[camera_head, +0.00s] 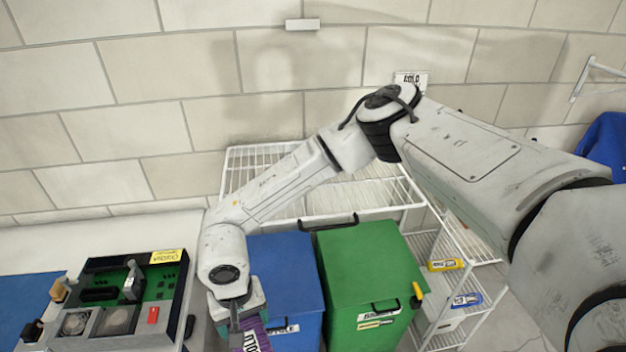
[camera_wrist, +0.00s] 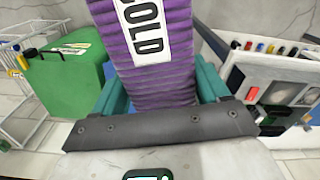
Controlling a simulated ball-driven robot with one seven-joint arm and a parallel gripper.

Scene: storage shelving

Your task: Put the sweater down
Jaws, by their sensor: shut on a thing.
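The sweater (camera_head: 254,326) is a purple striped folded bundle with a white label, partly hidden under my gripper at the bottom of the head view. In the wrist view the sweater (camera_wrist: 165,85) fills the middle, and its label reads COLD. My gripper (camera_head: 240,300) is shut on the sweater, with its teal fingers on either side of it in the wrist view (camera_wrist: 160,92). The held sweater appears in front of the left part of the blue bin; I cannot tell whether it touches anything below.
A bench with a device (camera_head: 115,300) is at left. A white wire rack (camera_head: 455,290) holding small items is at right.

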